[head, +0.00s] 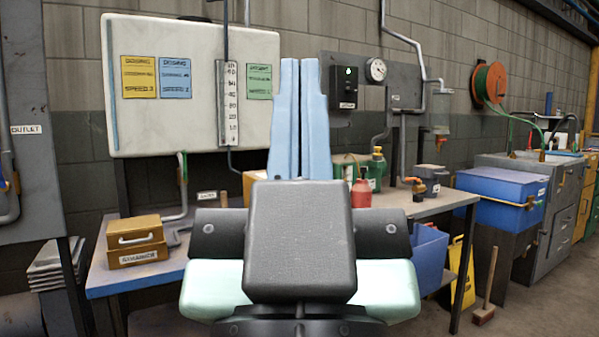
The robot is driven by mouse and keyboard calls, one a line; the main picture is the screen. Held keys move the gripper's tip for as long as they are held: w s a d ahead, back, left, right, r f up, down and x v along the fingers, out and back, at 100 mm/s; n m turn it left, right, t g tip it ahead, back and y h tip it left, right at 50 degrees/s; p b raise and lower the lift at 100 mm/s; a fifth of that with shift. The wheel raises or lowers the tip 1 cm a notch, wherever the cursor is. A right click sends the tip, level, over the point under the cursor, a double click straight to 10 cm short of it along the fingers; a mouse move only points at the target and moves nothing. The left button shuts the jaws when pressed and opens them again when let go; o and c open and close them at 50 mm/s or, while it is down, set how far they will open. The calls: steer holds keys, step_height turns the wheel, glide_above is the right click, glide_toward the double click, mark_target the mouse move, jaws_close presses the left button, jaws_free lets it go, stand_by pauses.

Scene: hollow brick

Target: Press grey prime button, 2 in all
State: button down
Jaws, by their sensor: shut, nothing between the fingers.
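I cannot make out a grey prime button for certain. A dark control box (343,92) with a small lit green light (348,71) and a label too small to read is on the grey wall panel (402,82), right of centre. My gripper (300,62) points up and away in the middle of the view, its two light blue fingers shut and empty. In the picture its tips lie just left of the control box and right of the white board. I cannot tell how far they are from the wall. The fingers and wrist hide part of the wall and bench behind them.
A white board (160,55) with dosing cards and a scale (228,105) is on the left. A round gauge (376,69) and pipes stand out right of the control box.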

step_height(320, 180, up, 35)
steer(key=p, duration=3.5)
